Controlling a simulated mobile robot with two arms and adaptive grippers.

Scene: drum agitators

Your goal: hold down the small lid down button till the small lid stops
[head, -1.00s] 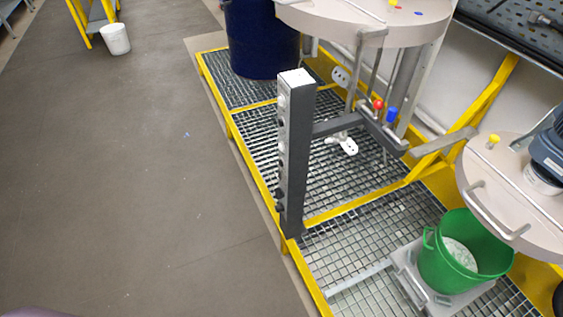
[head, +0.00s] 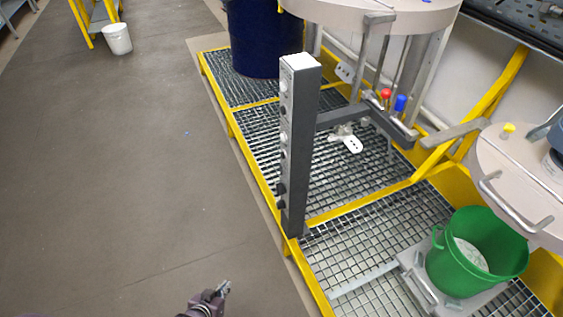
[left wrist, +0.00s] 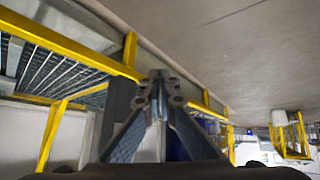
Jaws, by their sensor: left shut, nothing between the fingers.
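The dark upright control post (head: 298,150) stands at the grating's front edge, with several small knobs or buttons down its left-hand face; their labels are too small to read, so I cannot tell which is the small lid down button. The smaller-looking pale round lid (head: 490,170) is at the right, raised above a green bucket (head: 470,262). My left gripper (head: 224,288) is low in the head view, left of the post's foot and clear of it. In the left wrist view its fingertips (left wrist: 158,82) are together and empty. My right gripper is out of view.
A larger pale lid (head: 340,14) stands above the rear grating near a dark blue drum (head: 255,45). Red and blue knobs sit on a bracket behind the post. A yellow frame edge (head: 240,150) borders the grating.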

